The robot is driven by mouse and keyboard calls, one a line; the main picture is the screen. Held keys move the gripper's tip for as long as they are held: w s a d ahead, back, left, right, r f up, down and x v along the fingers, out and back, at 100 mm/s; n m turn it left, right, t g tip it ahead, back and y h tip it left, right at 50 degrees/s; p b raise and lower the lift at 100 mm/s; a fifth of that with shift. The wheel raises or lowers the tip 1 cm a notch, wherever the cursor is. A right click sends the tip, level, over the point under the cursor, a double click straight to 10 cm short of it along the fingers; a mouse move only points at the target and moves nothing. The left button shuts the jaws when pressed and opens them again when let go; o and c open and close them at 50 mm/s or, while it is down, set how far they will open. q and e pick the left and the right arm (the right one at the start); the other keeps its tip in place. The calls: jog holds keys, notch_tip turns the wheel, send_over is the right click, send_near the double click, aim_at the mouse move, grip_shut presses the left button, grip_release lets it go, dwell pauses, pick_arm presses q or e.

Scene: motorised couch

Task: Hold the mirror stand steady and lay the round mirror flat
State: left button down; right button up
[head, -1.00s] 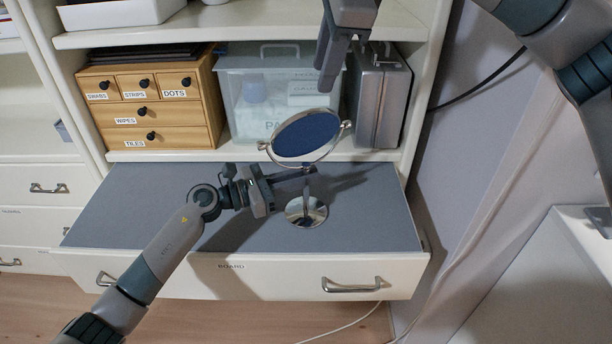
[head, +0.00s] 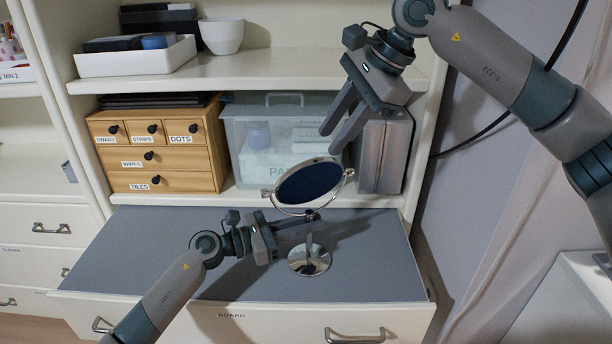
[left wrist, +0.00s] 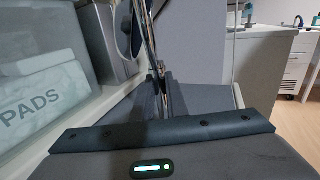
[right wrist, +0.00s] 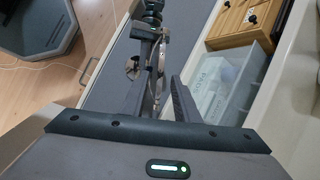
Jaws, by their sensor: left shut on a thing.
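The round mirror (head: 309,184) is tilted in its chrome ring, its dark blue face towards the head camera. Its stand has a round chrome base (head: 309,260) on the grey pull-out board. My left gripper (head: 308,219) is shut on the mirror stand's stem (head: 308,240), just below the ring. In the left wrist view the mirror (left wrist: 150,40) shows nearly edge-on. My right gripper (head: 331,142) is open just above the mirror's upper right rim. In the right wrist view the mirror (right wrist: 158,65) appears edge-on between the spread fingers; I cannot see contact.
A white tray (head: 135,60) sits above.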

aim_at(306, 181)
jog(key=shift+w+d+f+n+y, duration=0.3)
jog(key=shift+w+f+n+y, duration=0.1)
jog(key=shift+y, duration=0.1)
jog(key=shift+a+f, duration=0.1)
jog(key=x, duration=1.1)
jog(key=shift+s+a+f, duration=0.1)
jog(key=shift+a+f, duration=0.05)
jog(key=shift+f, duration=0.2)
grip_shut()
